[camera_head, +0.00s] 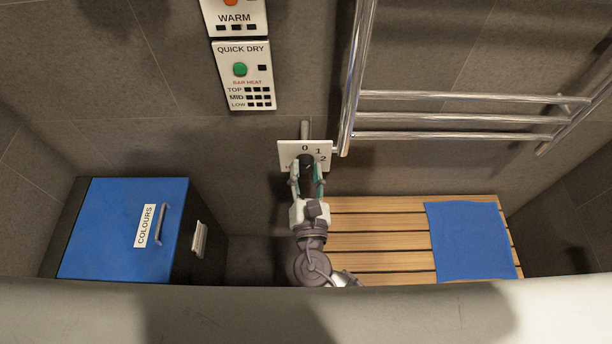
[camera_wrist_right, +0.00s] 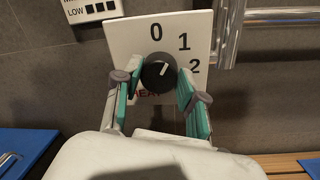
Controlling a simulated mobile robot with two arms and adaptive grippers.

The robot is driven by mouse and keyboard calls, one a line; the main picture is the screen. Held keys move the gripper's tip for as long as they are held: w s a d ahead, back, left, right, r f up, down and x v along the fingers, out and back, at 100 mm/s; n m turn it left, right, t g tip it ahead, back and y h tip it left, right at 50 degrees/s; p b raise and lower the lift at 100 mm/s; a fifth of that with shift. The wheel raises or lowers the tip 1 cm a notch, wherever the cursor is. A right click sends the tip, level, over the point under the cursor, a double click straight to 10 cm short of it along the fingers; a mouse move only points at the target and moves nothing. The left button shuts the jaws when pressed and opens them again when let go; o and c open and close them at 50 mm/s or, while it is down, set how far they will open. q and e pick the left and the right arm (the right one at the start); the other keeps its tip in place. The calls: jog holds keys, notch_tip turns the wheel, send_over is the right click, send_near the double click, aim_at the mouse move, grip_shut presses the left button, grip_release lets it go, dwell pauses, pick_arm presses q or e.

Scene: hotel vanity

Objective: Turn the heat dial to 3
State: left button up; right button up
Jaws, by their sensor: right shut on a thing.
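The heat dial is a round black knob on a white plate (camera_head: 287,149) on the tiled wall. In the right wrist view the knob (camera_wrist_right: 159,73) sits mid-plate, and its short white mark slants up and right, roughly toward the 1. The numbers 0, 1 and 2 show on the plate (camera_wrist_right: 128,40); no 3 is visible, and the fingers cover part of the plate. A red HEAT label is partly hidden. My right gripper (camera_head: 306,170) is shut on the knob, with a green-padded finger on each side. My left gripper is not in view.
Chrome towel rails (camera_head: 450,116) stand close to the plate's right. A QUICK DRY panel (camera_head: 244,75) hangs above left. A blue-lidded COLOURS box (camera_head: 105,225) is at lower left. A slatted wooden bench (camera_head: 380,222) with a blue towel (camera_head: 470,240) is at lower right.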

jog(key=shift+m, duration=0.4)
jog(key=o, duration=1.1)
jog(key=shift+o, duration=0.2)
jog(key=shift+s, duration=0.1)
jog(key=s, duration=1.1)
jog(key=shift+s+d+f, duration=0.25)
jog(key=shift+s+d, duration=0.15)
